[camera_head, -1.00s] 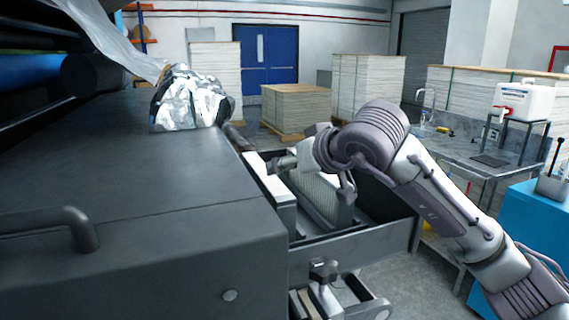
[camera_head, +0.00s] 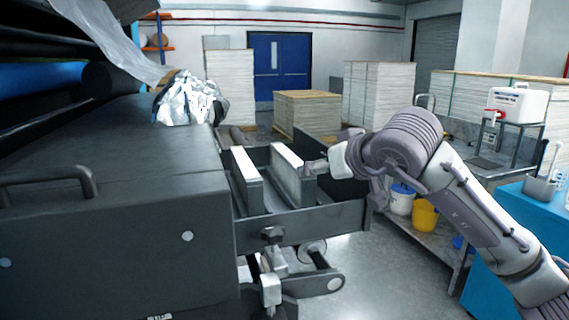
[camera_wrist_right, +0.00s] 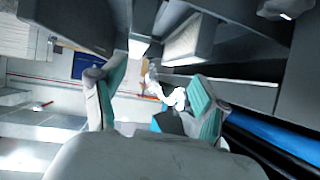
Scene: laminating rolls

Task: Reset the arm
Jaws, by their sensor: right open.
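My right arm comes in from the right in the head view, bent at a grey ribbed joint. Its right gripper (camera_head: 315,167) points left, by the right-hand pale block of the machine's open tray; whether it touches the block is unclear. In the right wrist view the gripper (camera_wrist_right: 152,98) has its two teal-padded fingers apart. I see nothing held between them. My left gripper does not show.
The dark machine (camera_head: 120,240) fills the left, with crumpled silver film (camera_head: 187,100) on top. Its tray (camera_head: 300,222) juts right, close to my arm. A bench with a white canister (camera_head: 517,104) and a blue cabinet (camera_head: 520,215) stand right. Floor shows between.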

